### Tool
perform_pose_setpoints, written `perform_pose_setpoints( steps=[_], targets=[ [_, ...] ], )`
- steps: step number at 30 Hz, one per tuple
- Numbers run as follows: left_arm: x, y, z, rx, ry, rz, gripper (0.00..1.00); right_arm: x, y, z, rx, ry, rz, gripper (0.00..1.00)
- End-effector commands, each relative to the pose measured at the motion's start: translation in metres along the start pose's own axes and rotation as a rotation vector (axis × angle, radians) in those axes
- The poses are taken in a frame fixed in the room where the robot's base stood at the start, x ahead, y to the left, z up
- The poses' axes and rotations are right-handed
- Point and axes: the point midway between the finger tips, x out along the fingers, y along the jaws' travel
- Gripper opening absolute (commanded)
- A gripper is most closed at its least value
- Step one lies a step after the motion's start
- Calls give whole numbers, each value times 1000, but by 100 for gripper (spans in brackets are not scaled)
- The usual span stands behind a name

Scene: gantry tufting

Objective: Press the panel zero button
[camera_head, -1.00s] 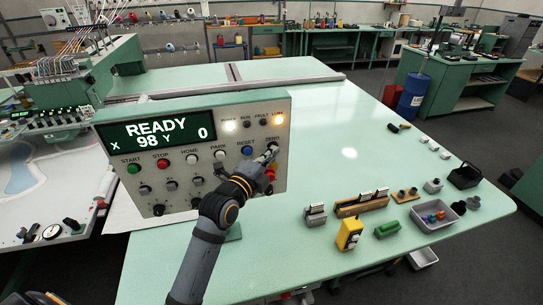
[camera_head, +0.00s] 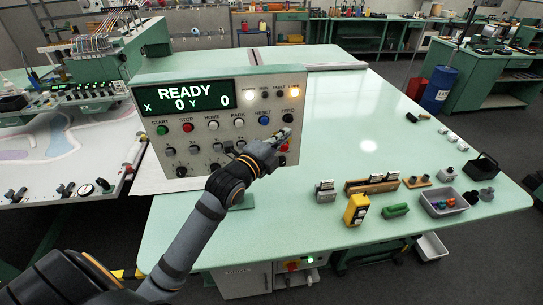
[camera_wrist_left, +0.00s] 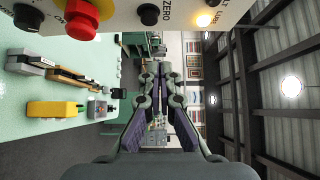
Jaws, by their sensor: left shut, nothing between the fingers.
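The control panel (camera_head: 205,83) stands on the near left of the green table. Its display (camera_head: 187,97) reads READY, X 0, Y 0. The black zero button (camera_head: 288,118) is uncovered under its ZERO label at the panel's right side. In the left wrist view the zero button (camera_wrist_left: 150,14) is at the top, beyond the fingertips. My left gripper (camera_head: 285,134) is shut and empty, its tips just below the button in the head view. The tips also show in the wrist view (camera_wrist_left: 160,70), apart from the button. My right gripper is out of view.
A red stop knob (camera_wrist_left: 82,20) sits close to the zero button. A yellow box (camera_head: 356,209), a green piece (camera_head: 395,210) and a grey tray (camera_head: 443,203) lie to the right on the table.

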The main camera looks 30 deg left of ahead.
Motion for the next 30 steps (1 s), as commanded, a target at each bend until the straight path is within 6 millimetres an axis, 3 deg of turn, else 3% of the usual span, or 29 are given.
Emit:
perform_pose_setpoints(
  steps=[6, 12, 22, 30],
  targets=[
    [-38, 2, 0, 16, 2, 7, 0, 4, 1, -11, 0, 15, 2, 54],
    [-58, -1, 2, 11, -6, 8, 0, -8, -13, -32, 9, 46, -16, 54],
    [-67, 0, -1, 0, 3, 2, 0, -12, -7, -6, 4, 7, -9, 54],
    [-67, 0, -1, 0, 2, 1, 0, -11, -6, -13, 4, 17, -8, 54]
  ],
)
